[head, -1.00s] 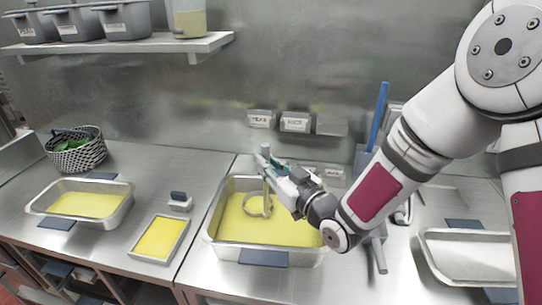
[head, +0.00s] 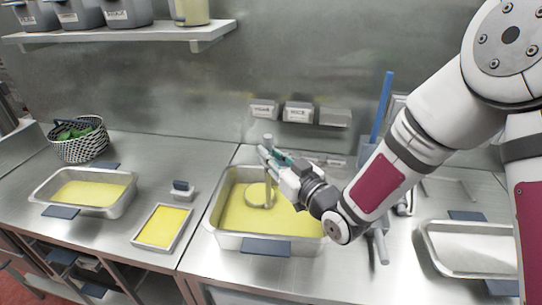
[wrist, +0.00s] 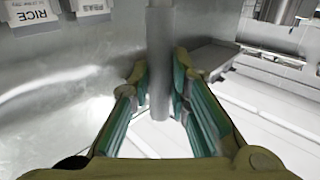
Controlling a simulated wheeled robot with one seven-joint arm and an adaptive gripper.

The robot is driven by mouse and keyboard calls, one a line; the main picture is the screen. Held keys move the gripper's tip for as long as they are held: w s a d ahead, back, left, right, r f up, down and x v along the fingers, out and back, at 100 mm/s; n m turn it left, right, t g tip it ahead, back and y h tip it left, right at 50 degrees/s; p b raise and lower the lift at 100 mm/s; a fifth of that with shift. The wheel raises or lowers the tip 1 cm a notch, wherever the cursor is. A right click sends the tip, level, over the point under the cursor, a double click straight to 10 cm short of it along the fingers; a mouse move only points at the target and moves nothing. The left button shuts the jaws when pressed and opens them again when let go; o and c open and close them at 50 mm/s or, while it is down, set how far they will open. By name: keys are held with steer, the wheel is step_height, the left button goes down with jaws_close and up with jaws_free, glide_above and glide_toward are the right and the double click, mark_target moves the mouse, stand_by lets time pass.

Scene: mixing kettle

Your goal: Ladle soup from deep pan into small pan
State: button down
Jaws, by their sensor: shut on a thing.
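The deep pan (head: 225,240) stands at front centre with yellow soup (head: 240,216) in it. My gripper (head: 272,157) is above its back part, shut on the upright grey handle of the ladle (head: 268,180). In the wrist view the handle (wrist: 160,60) stands between the two green-padded fingers (wrist: 160,85). The ladle's round bowl is low in the deep pan, with yellow inside; I cannot tell whether it touches the soup. The small pan (head: 140,240), shallow and rectangular, lies on the counter to the left, with yellow soup in it.
Another pan with yellow soup (head: 48,193) and a woven basket (head: 85,150) stand at the left. A small block with a dark handle (head: 181,190) sits behind the small pan. An empty metal tray (head: 470,250) is at the right. A shelf (head: 130,42) hangs above left.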

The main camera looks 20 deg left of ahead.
step_height(320, 180, up, 14)
steer(key=p, duration=0.4)
steer(key=shift+f, duration=0.25)
stand_by(0.9)
